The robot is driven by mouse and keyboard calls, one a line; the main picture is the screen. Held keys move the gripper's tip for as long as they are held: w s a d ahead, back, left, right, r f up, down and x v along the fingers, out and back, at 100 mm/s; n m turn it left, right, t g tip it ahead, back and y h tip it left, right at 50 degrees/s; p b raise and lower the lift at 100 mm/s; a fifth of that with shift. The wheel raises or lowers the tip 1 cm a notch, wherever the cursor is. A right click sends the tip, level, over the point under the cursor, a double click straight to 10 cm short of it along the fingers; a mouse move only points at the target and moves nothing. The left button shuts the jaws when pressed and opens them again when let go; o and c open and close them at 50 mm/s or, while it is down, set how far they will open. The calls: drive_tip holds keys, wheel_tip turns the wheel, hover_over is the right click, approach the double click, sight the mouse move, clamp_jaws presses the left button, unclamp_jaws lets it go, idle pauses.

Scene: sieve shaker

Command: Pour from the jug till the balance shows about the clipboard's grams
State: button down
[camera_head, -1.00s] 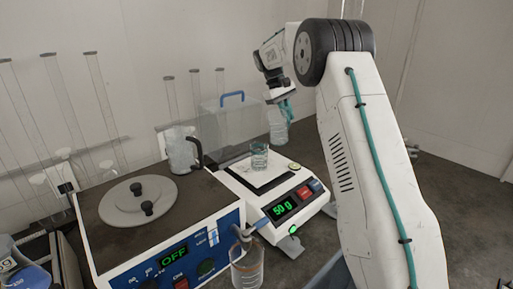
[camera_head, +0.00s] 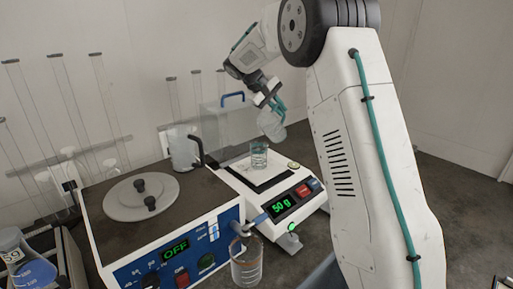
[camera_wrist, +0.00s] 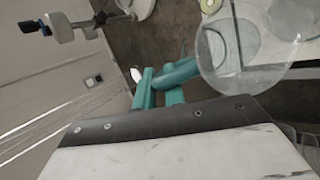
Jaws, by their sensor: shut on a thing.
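My gripper (camera_head: 268,98), with teal fingers, is shut on a clear jug (camera_head: 272,126). The jug is tilted, its lower end to the right, above and beside the glass beaker. The beaker (camera_head: 259,158) stands on the pan of the white balance (camera_head: 250,200) and looks to hold a little liquid. The balance display (camera_head: 281,206) reads 50 g in green. In the wrist view the teal fingers (camera_wrist: 165,80) meet the round clear jug (camera_wrist: 238,75). Whether liquid is flowing is too small to tell. I cannot make out a clipboard.
A sieve shaker (camera_head: 110,235) showing OFF stands left of the balance. A pitcher with a dark handle (camera_head: 184,150) stands behind. A beaker (camera_head: 246,266) is in front, a blue-liquid flask (camera_head: 36,270) at far left. Tall clear tubes stand along the wall.

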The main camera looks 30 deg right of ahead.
drive_tip(key=shift+s+a+h+p, duration=0.15)
drive_tip(key=shift+a+h+p, duration=0.15)
drive_tip(key=shift+a+h, duration=0.15)
idle(1.4)
drive_tip(key=shift+s+a+m+t+h+p, duration=0.15)
drive_tip(key=shift+a+m+t+h+p, duration=0.15)
drive_tip(key=shift+h+p, duration=0.55)
idle(3.0)
